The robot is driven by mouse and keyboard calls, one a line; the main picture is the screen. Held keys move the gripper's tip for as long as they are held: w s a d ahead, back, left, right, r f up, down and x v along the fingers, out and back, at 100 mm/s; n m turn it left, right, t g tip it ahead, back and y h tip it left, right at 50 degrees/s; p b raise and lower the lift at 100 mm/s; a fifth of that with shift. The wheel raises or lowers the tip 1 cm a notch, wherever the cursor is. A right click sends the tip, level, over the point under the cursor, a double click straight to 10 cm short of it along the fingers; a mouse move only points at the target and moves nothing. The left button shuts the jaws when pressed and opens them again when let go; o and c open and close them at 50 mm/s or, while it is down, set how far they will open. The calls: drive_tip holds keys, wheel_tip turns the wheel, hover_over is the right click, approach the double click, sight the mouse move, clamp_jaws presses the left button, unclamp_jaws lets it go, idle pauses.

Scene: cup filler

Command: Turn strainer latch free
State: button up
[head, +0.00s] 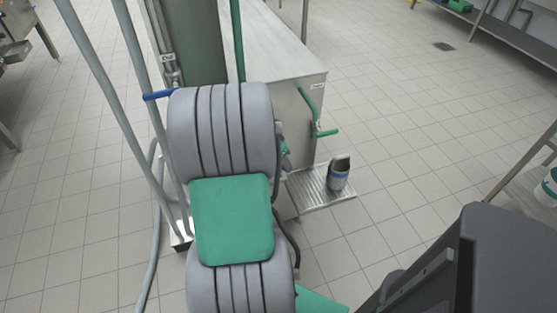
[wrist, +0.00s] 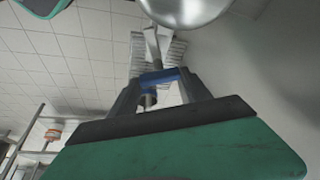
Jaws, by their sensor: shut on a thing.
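In the wrist view my gripper (wrist: 160,88) has its two dark fingers shut on a short blue bar (wrist: 158,76), which appears to be the strainer latch. A rounded shiny metal part (wrist: 186,8) hangs at the top edge. Whether the latch is still engaged cannot be told. In the head view my own arm hides the gripper and the bar it holds.
A steel cabinet (head: 285,55) stands behind my arm, with a green lever (head: 318,115) on its side. A dark cup with a blue band (head: 338,174) stands on a slotted tray (head: 308,190). A blue lever (head: 158,95) sits by the pipes at left.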

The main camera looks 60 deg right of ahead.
drive_tip(key=n+t, duration=0.1)
drive_tip(key=n, duration=0.3)
drive_tip(key=n+t, duration=0.1)
drive_tip(key=n, duration=0.1)
drive_tip(key=shift+s+t, duration=0.3)
drive_tip(key=n+t, duration=0.1)
drive_tip(key=n, duration=0.2)
drive_tip(key=n+t, duration=0.1)
drive_tip(key=n, duration=0.3)
drive_tip(key=shift+d+y, duration=0.1)
drive_tip(key=shift+y, duration=0.3)
drive_tip(key=o, duration=1.4)
drive_tip(key=shift+c, duration=0.2)
drive_tip(key=v, duration=0.8)
drive_tip(key=shift+s+f, duration=0.1)
